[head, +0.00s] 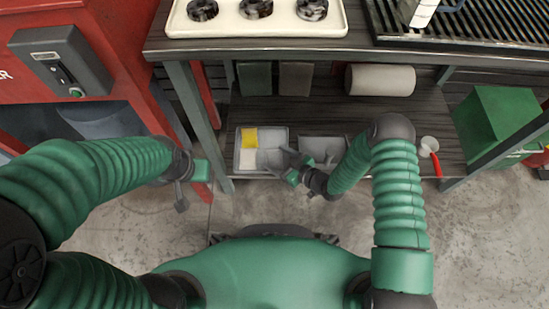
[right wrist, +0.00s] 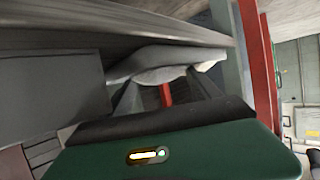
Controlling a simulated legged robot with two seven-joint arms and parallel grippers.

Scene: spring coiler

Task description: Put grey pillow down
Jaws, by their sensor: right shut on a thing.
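The grey pillow (right wrist: 165,62) shows in the right wrist view as a pale grey, flat, soft-edged piece between the fingertips of my right gripper (right wrist: 166,92). In the head view my right gripper (head: 288,164) is over the right part of a grey tray (head: 237,160) on the lower shelf; its fingers and the arm hide most of what it holds. I cannot tell whether the pillow touches the tray. My left gripper (head: 181,198) hangs left of the bench leg, away from the tray, and its finger gap is unclear.
The tray holds a yellow piece (head: 249,137) and a whitish piece (head: 248,159). A second grey tray (head: 322,148) stands to the right. A pale roll (head: 381,80), a red-handled cup (head: 429,145) and a green box (head: 492,115) are nearby. The bench top (head: 358,43) overhangs the shelf.

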